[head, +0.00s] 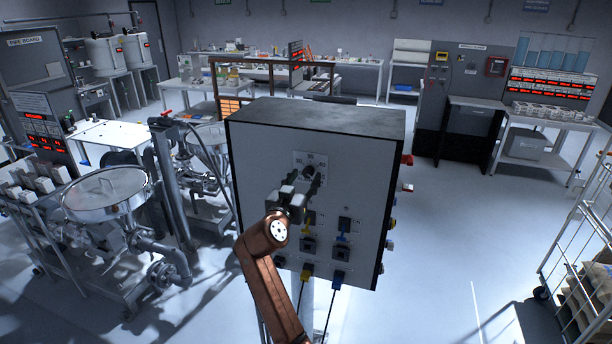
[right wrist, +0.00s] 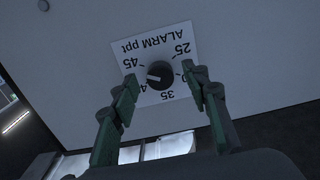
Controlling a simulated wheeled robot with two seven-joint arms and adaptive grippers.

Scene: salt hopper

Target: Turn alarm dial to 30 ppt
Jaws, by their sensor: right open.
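The alarm dial is a round black knob (right wrist: 160,74) on a white scale plate (right wrist: 152,48) marked ALARM ppt, upside down in the right wrist view. Its white pointer mark faces left, toward the partly hidden 40 mark, below the 45. The 25 and 35 are readable; the 30 is mostly hidden by a finger. In the head view the plate (head: 302,158) is on the front of a grey box (head: 255,150). My right gripper (right wrist: 163,82) is open, its fingers on either side of the knob with visible gaps. It is also at the dial in the head view (head: 303,183). My left gripper is not in view.
A hopper with pipes (head: 105,195) stands at left and a wire rack (head: 580,240) at right.

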